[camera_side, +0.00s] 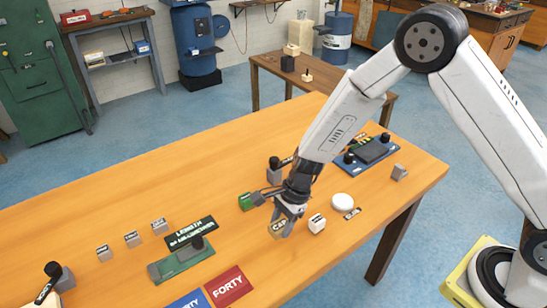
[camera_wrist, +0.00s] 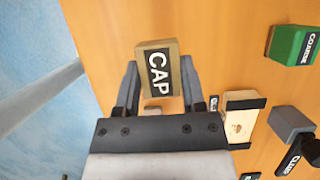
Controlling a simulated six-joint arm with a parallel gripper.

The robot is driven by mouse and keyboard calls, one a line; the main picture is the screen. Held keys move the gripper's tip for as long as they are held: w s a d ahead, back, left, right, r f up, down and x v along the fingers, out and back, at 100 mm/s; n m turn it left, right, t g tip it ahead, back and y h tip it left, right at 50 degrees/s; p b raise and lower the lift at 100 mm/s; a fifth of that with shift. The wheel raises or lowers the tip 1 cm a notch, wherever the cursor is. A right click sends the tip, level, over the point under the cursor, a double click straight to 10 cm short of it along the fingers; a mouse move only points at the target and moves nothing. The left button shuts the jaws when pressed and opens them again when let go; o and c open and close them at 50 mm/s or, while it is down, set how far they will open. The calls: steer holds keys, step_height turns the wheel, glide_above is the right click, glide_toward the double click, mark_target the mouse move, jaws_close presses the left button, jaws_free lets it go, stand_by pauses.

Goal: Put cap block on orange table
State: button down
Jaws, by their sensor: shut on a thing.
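The cap block (camera_side: 278,229) is a tan block with a dark label reading CAP. It also shows in the wrist view (camera_wrist: 157,72), between the two grey fingers. My gripper (camera_side: 287,212) points down and is shut on the cap block; its fingers show on either side of the block in the wrist view (camera_wrist: 159,84). The block is over the large orange wooden table (camera_side: 130,205), near its front edge. I cannot tell whether its underside touches the tabletop.
A white block (camera_side: 317,223) stands just right of the gripper, with a white disc (camera_side: 342,200) beyond it. A green block (camera_side: 246,202) is to the left. A blue device (camera_side: 370,153) and grey block (camera_side: 399,172) lie farther right. The far-left tabletop is clear.

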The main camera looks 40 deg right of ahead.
mark_target(278, 232)
steer(key=shift+w+a+f, duration=0.1)
steer(key=shift+w+f, duration=0.15)
steer(key=shift+f, duration=0.05)
steer(key=shift+w+f, duration=0.25)
steer(key=shift+f, duration=1.6)
steer(key=shift+f, duration=0.1)
steer(key=shift+c, duration=0.9)
jaws_free()
steer(key=v, duration=1.2)
